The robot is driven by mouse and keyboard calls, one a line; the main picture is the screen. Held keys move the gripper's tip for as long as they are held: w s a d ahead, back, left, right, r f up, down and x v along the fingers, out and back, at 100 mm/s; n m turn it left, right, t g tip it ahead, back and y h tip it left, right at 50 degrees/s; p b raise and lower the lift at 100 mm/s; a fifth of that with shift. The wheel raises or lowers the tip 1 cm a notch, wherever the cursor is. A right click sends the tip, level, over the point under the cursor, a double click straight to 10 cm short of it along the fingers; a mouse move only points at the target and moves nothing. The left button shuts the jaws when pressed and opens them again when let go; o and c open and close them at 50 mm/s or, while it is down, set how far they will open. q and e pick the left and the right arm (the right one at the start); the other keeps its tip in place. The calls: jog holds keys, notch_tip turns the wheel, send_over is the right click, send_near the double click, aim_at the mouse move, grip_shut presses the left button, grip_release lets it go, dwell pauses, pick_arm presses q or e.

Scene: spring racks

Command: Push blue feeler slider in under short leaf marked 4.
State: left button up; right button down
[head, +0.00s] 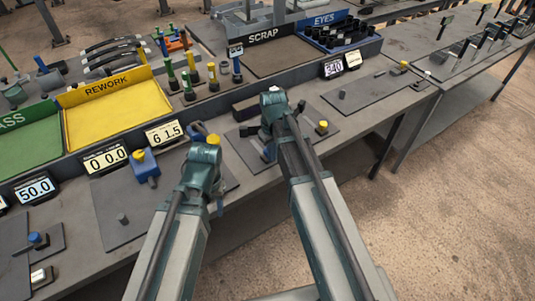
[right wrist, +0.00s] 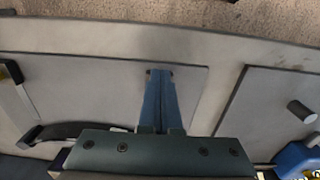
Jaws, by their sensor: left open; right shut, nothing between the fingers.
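My right gripper (head: 268,152) points down over a grey plate (right wrist: 100,85). It also shows in the right wrist view (right wrist: 160,100), with its blue fingers shut together and nothing between them. My left gripper (head: 219,204) is open, low over the neighbouring plate and mostly hidden by its own arm. A blue block with yellow (head: 198,132) stands behind my left wrist, partly hidden. Another blue block with a yellow cap (head: 145,166) stands further left. A dark curved strip (right wrist: 65,129) lies beside the right fingers. I cannot make out a mark 4 or tell which blue part is the slider.
A yellow-topped black knob (head: 322,127) stands right of my right gripper. Number displays (head: 165,132) line the bench behind. The yellow rework tray (head: 110,108) and scrap tray (head: 275,58) stand further back. A grey peg (right wrist: 302,112) stands on the neighbouring plate.

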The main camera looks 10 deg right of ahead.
jog(key=shift+w+a, duration=0.25)
jog(key=shift+w, duration=0.5)
jog(key=shift+w+a, duration=0.3)
jog(key=shift+w, duration=0.5)
jog(key=shift+w+a, duration=0.25)
jog(key=shift+w, duration=0.6)
dwell(0.6)
jog(key=shift+r, duration=0.1)
notch_tip(320, 180, up, 7)
jog(key=p, duration=0.7)
jog(key=shift+s, duration=0.25)
jog(key=shift+s, duration=0.1)
jog(key=s+a, duration=0.4)
jog(key=s, duration=0.6)
jog(key=s+a+h, duration=0.1)
jog(key=s+a, duration=0.3)
jog(key=s, duration=0.6)
